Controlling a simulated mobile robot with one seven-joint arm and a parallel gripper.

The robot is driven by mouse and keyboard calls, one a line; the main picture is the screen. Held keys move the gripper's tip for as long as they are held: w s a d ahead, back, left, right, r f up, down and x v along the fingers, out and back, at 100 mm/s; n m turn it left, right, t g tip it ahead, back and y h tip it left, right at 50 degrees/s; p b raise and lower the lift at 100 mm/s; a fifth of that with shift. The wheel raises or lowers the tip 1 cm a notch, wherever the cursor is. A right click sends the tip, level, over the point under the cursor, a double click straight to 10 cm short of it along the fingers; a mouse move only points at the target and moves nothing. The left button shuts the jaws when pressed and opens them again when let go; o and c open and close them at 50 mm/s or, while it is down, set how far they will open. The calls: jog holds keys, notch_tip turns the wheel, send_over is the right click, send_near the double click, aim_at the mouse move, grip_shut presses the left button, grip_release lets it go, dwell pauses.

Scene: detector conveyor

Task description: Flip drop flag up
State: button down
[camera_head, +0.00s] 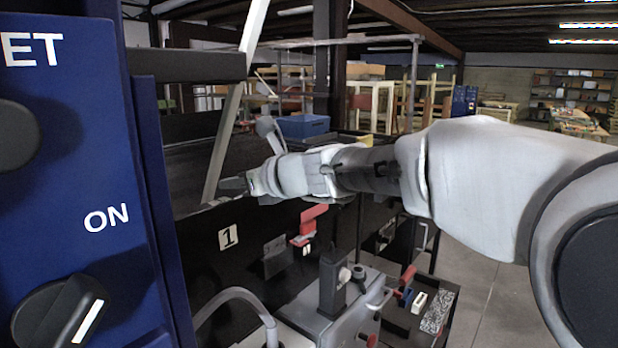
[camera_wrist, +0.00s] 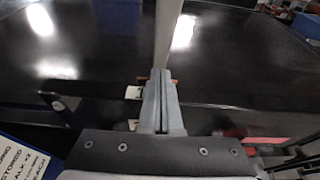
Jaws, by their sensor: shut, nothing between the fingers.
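My gripper (camera_head: 236,184) is shut and empty, reaching left over the dark conveyor side at the lower end of a long pale slanted bar (camera_head: 236,90). In the wrist view my gripper's fingers (camera_wrist: 161,90) are together, and the pale bar (camera_wrist: 167,35) rises just beyond their tips. I cannot tell whether they touch. A red flag-like piece (camera_head: 313,213) sits on the black side panel, below and to the right of my gripper; it may be the drop flag. A blurred red part (camera_wrist: 236,132) shows at the right in the wrist view.
A blue control panel (camera_head: 105,150) with dark knobs stands close at the left. The black side panel (camera_head: 200,245) carries a label "1". A grey machine box (camera_head: 340,308) with a handle stands below my arm. Clear floor (camera_head: 480,290) lies at the right.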

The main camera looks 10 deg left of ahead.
jog(key=shift+x, duration=1.1)
